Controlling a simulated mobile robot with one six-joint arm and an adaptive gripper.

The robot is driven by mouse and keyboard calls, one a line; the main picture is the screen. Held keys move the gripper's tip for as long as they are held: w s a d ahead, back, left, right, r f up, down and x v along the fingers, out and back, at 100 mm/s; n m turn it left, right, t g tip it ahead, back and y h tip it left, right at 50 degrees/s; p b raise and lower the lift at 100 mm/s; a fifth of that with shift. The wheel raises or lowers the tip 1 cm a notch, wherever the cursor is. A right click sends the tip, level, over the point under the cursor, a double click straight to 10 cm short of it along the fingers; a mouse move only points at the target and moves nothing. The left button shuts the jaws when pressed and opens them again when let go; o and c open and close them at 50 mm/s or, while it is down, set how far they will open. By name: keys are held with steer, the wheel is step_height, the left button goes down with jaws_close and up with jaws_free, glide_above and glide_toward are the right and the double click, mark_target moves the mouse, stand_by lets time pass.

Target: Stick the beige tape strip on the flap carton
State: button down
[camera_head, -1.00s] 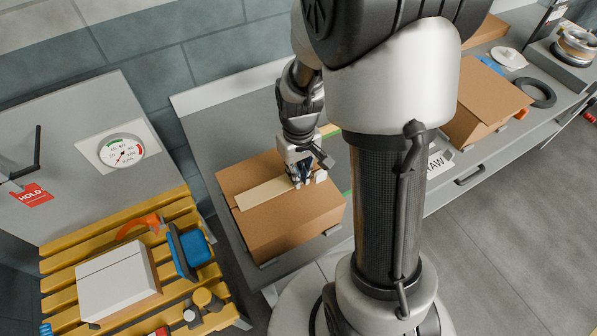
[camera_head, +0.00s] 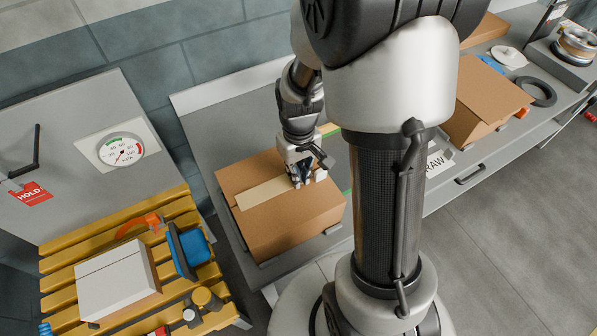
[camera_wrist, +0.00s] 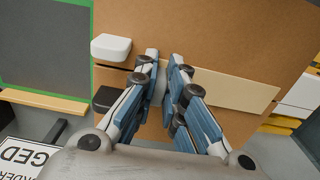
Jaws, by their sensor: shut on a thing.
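The beige tape strip (camera_head: 264,192) lies lengthwise along the top of the brown flap carton (camera_head: 292,226). In the wrist view the strip (camera_wrist: 235,91) runs from my fingers to the right across the brown carton face (camera_wrist: 225,35). My gripper (camera_head: 304,178) is at the strip's right end, low over the carton top. In the wrist view my gripper (camera_wrist: 163,68) is shut on the strip's end, where a pale grey piece shows between the fingers. The fingers partly hide that end. I cannot tell whether the whole strip touches the carton.
A yellow slatted rack (camera_head: 60,262) at left holds a white box (camera_head: 118,283), a blue item (camera_head: 193,248) and other tools. Another brown carton (camera_head: 480,105) stands right, beyond my body. A small white block (camera_wrist: 110,47) shows beside my fingers in the wrist view.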

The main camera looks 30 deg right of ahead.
steer(key=shift+f, duration=0.1)
steer(key=c, duration=1.6)
jaws_free()
steer(key=shift+r+p, duration=2.5)
steer(key=shift+r, duration=0.55)
